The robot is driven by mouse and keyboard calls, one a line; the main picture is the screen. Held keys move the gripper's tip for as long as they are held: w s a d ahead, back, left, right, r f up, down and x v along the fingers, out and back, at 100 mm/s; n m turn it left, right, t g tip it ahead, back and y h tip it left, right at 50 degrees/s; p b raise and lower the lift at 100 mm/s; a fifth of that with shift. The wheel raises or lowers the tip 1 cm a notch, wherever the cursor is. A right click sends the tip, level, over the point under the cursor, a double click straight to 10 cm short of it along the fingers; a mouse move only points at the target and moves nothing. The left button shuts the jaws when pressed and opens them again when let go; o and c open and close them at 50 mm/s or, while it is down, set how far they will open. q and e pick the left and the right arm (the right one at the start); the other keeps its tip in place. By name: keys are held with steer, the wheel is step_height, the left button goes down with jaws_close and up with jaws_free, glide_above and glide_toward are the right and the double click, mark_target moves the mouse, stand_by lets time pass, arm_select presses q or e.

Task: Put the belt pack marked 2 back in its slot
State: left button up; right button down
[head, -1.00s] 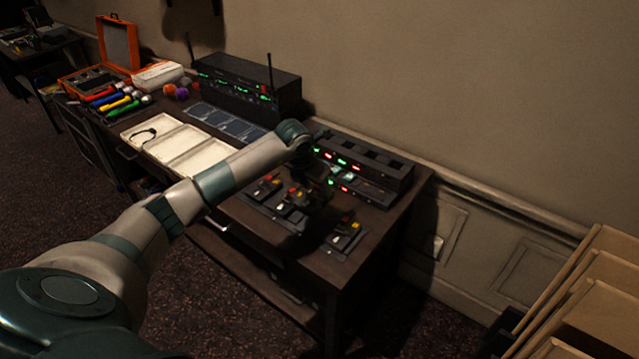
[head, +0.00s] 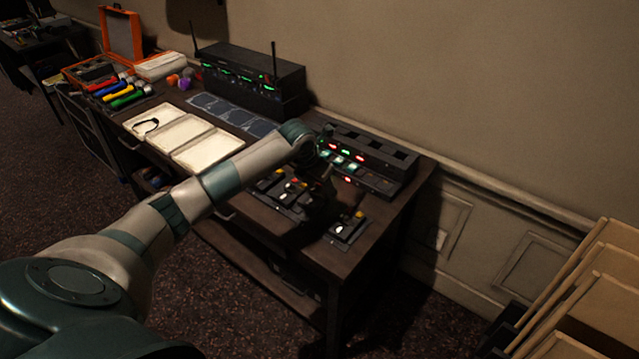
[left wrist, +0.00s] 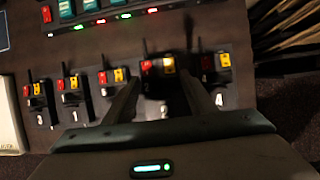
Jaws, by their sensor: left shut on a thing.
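Several black belt packs with red and yellow tops lie in a row on the desk (head: 300,228). In the left wrist view, packs marked 3 (left wrist: 38,108), 1 (left wrist: 72,104) and 4 (left wrist: 219,85) are legible. Another pack (left wrist: 111,77) is partly hidden by a finger. My left gripper (head: 318,200) is over the row, dark in the head view. In the left wrist view its fingers (left wrist: 160,88) are on either side of a belt pack (left wrist: 158,67), shut on it; its white mark is too small to read surely. The charger (head: 375,158) with dark slots stands behind. My right gripper is out of view.
White trays (head: 179,133), a rack unit with two antennas (head: 250,82), coloured microphones (head: 125,96) and an orange case (head: 121,36) stand along the desk to the left. The desk's right end is near the charger. Wooden panels (head: 590,290) stand at the lower right.

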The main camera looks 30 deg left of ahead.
mark_target(320, 193)
arm_select(q)
steer(key=shift+f+b, duration=1.05)
steer(key=shift+f, duration=0.55)
steer(key=shift+b, duration=0.3)
stand_by(0.6)
steer(key=shift+f+b, duration=0.55)
stand_by(0.4)
stand_by(0.4)
steer(key=o, duration=1.6)
steer(key=shift+r, duration=0.15)
steer(key=shift+r+p, duration=1.75)
steer(key=shift+r, duration=1.6)
